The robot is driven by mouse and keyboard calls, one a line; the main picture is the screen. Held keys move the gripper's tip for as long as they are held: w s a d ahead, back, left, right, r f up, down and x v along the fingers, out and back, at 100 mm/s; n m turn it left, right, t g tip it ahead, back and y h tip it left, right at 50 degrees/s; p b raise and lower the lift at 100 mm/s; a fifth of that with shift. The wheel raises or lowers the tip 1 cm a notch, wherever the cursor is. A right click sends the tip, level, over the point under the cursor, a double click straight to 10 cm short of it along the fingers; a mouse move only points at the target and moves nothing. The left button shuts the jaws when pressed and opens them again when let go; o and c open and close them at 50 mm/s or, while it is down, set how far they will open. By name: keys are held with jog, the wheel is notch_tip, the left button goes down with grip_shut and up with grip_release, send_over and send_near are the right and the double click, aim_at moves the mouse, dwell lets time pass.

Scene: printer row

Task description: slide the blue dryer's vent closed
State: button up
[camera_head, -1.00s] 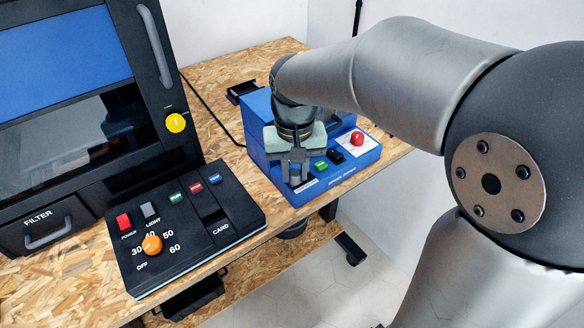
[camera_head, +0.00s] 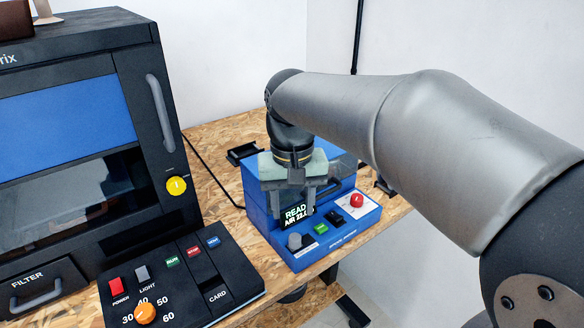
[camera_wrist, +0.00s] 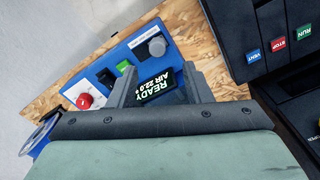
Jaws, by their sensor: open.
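The blue dryer (camera_head: 258,190) stands on the wooden bench beyond the black machine. Its sloped front carries a grey knob (camera_head: 295,241), a green button (camera_head: 321,229), a black switch (camera_head: 334,216), a red button (camera_head: 357,200) and a lit display reading READY (camera_head: 295,213). My gripper (camera_head: 291,212) is open and empty, pointing down, with its fingers in front of the display. In the wrist view the fingers (camera_wrist: 155,88) stand either side of the display (camera_wrist: 160,87), apart from the knob (camera_wrist: 157,46). I cannot make out the vent; my gripper hides part of the dryer.
The black machine (camera_head: 140,125) with its yellow knob (camera_head: 176,186) stands to the left. Its control panel (camera_head: 190,285) lies in front of it. A small black holder (camera_head: 243,153) sits behind the dryer. A white wall closes off the back.

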notch_tip(320, 180, up, 9)
dwell(0.3)
jog(key=shift+r, duration=0.1)
jog(key=s+d+f, duration=0.5)
jog(key=s+f, duration=0.2)
jog(key=f, duration=0.4)
jog(key=s+d+f, duration=0.6)
jog(key=s+f, duration=0.1)
jog(key=f, duration=0.4)
jog(key=shift+s+m+t, duration=0.4)
